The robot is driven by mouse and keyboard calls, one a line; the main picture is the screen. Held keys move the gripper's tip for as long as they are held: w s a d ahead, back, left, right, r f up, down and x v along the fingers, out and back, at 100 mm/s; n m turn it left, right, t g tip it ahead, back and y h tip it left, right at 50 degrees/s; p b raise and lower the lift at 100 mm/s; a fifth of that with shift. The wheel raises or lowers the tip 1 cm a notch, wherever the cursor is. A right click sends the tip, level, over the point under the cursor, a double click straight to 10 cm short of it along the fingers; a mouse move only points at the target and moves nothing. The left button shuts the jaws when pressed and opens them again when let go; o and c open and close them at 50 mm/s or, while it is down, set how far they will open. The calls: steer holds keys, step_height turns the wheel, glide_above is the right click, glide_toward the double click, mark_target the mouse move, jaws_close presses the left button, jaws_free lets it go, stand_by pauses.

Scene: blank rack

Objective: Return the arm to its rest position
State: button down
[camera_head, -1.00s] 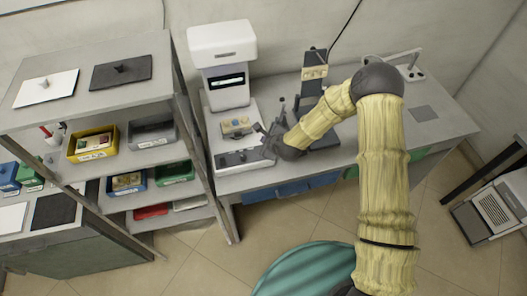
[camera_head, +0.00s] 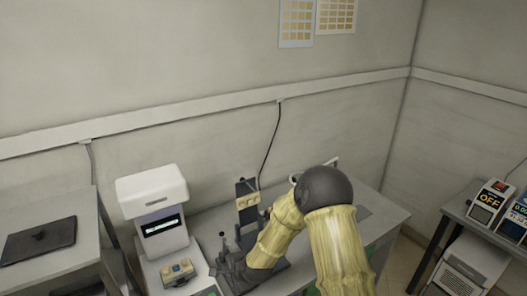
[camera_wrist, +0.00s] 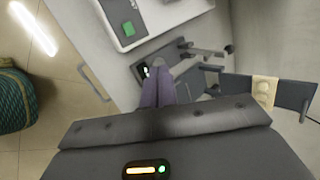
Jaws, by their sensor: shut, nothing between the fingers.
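My arm, covered in a pale yellow sleeve with dark joints, rises at the lower right of the head view and bends down over the bench (camera_head: 365,208). My gripper (camera_wrist: 159,70) shows in the wrist view as two purple-grey fingers held together with nothing between them. The fingers point toward the bench-top and a dark fixture (camera_wrist: 205,62) with lever-like parts. In the head view the wrist is low over the bench beside the white machine (camera_head: 160,225), and the fingertips are hard to make out.
A dark upright stand with a beige block (camera_head: 248,201) is behind the forearm. A beige box (camera_head: 178,272) sits on the white machine's base. A shelf with a dark lidded plate (camera_head: 40,240) is at left. A side table holds a device marked OFF (camera_head: 489,203) at right.

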steer(key=s+d+r+n+h, duration=0.1)
steer(key=s+d+r+n, duration=0.15)
steer(key=d, duration=0.25)
steer(key=s+d+r+n+g+h, duration=0.1)
steer(key=s+d+r+n, duration=0.15)
steer(key=d+r, duration=0.2)
steer(key=s+d+r+n+h, duration=0.1)
steer(key=d+r+n, duration=0.2)
steer(key=d, duration=0.3)
steer(key=s+d+r+n+g+h, duration=0.2)
steer(key=s+d+r+n, duration=0.3)
steer(key=s+d, duration=0.5)
steer(key=s+r, duration=0.1)
steer(key=s, duration=0.2)
steer(key=shift+r+b, duration=0.3)
steer(key=shift+b, duration=0.1)
